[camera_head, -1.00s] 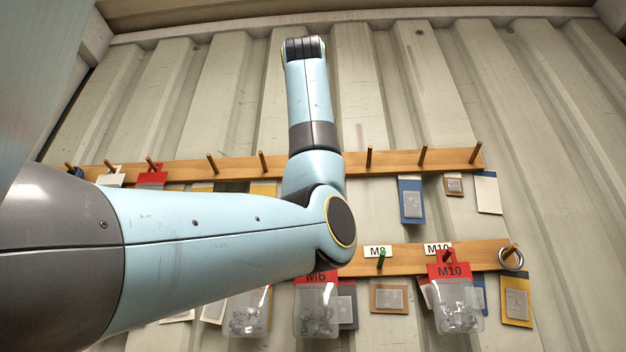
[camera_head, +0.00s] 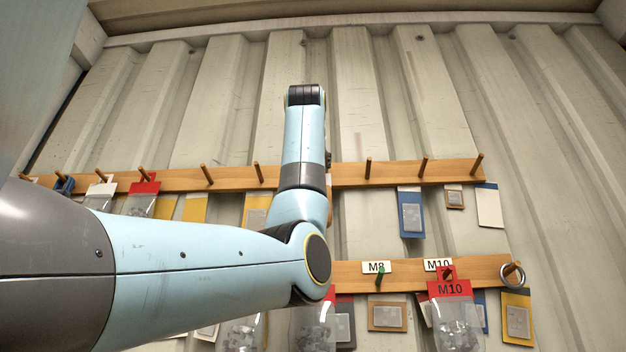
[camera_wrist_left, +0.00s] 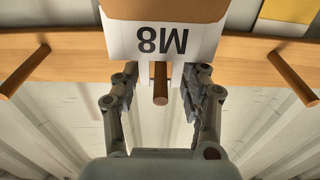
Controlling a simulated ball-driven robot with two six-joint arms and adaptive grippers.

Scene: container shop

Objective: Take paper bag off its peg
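The brown paper bag (camera_wrist_left: 165,9) shows in the left wrist view at the top edge. Its white header (camera_wrist_left: 160,42) reads M8 upside down. The header's tab strips lie on both sides of a wooden peg (camera_wrist_left: 160,88), so the bag hangs on it. My left gripper (camera_wrist_left: 163,82) is open, with one finger on each side of the tab and peg, its tips just by the header. I cannot tell whether they touch it. In the head view my left arm hides the gripper and nearly all of the bag. My right gripper is not in view.
The upper wooden rail (camera_head: 390,172) carries several bare pegs, with a bag with a red header (camera_head: 145,187) at left. The wall above is clear.

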